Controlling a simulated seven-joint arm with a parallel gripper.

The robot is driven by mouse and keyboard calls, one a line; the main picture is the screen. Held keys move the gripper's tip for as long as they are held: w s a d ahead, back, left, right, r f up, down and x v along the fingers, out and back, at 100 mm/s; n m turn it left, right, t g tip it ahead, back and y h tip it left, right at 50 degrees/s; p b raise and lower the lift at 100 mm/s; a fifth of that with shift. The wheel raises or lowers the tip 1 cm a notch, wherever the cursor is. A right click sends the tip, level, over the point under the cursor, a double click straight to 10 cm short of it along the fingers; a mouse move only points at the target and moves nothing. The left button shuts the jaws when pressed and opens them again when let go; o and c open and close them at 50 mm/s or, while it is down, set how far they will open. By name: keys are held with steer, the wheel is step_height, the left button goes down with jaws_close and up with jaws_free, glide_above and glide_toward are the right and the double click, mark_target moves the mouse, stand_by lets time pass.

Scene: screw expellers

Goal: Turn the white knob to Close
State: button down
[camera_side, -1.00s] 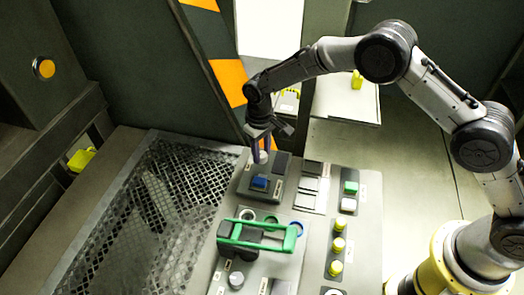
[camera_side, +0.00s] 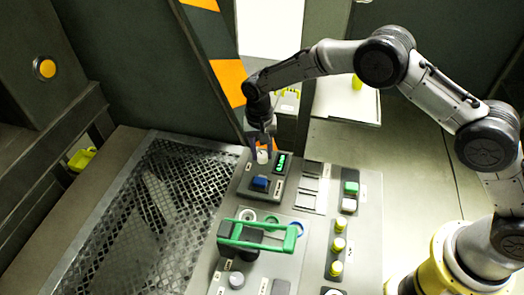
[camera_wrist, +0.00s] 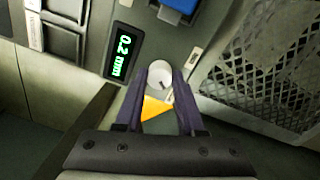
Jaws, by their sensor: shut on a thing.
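The white knob (camera_side: 262,156) is on the dark box at the top of the control panel. In the wrist view the round white knob (camera_wrist: 159,75) has a small dark mark on its face. My gripper (camera_side: 261,148) comes down on it from above. In the wrist view the purple fingers of my gripper (camera_wrist: 163,82) lie on both sides of the knob and are shut on it. A display (camera_wrist: 122,50) beside the knob shows green digits reading 0.2 mm. The knob's label is too small to read.
A blue button (camera_side: 260,183) sits close to the knob on the same box. A black mesh grate (camera_side: 150,215) lies to the left.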

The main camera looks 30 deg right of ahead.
mark_target(260, 154)
stand_by(0.4)
steer(key=c, duration=0.5)
jaws_free()
steer(key=shift+r, duration=0.1)
steer(key=r, duration=1.3)
steer(key=shift+w+a+r, duration=0.15)
steer(key=shift+a+r, duration=0.15)
steer(key=shift+r, duration=0.05)
